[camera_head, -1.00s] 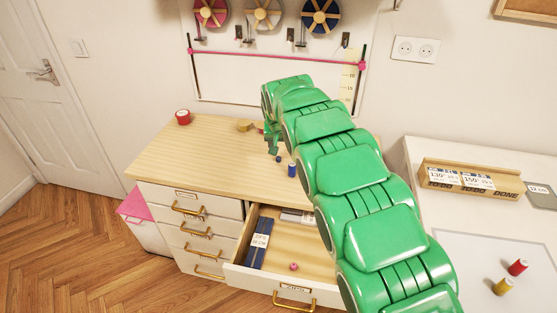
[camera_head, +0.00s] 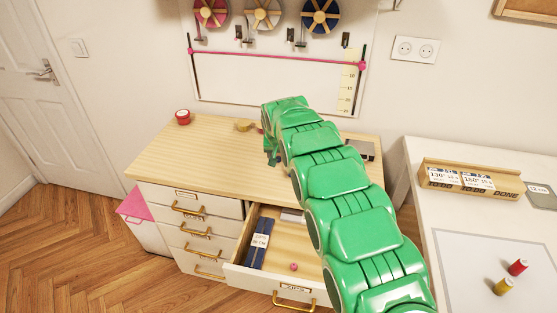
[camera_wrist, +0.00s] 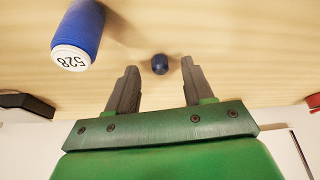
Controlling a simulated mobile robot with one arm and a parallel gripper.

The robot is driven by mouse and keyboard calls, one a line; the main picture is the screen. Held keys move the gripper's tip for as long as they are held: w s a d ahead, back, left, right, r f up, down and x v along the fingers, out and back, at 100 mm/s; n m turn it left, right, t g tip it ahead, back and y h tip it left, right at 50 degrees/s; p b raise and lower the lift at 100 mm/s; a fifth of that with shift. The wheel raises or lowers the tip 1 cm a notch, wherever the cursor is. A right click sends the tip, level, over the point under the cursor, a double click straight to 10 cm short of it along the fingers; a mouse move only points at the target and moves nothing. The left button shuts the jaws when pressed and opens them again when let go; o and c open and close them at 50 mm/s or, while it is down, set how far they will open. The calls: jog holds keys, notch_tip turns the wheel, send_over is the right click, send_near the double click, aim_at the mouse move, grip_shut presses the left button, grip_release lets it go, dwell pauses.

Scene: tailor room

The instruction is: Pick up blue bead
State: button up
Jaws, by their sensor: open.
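The blue bead (camera_wrist: 160,64) is a small dark blue ball on the wooden desktop. In the wrist view it sits between the tips of my gripper (camera_wrist: 158,80), slightly beyond them, with no finger visibly touching it. My gripper is open and empty, its two grey fingers apart. In the head view my green arm reaches over the desk (camera_head: 170,160) and hides the bead. The gripper's end (camera_head: 271,152) shows only partly there, low over the desktop.
A red tape roll (camera_head: 182,117) and a yellow roll (camera_head: 243,126) lie on the desk. Below, an open drawer (camera_head: 297,248) holds a pink bead (camera_head: 294,267).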

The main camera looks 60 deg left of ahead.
jog(key=shift+a+f, duration=0.1)
jog(key=shift+f, duration=0.45)
jog(key=shift+w, duration=0.1)
grip_shut()
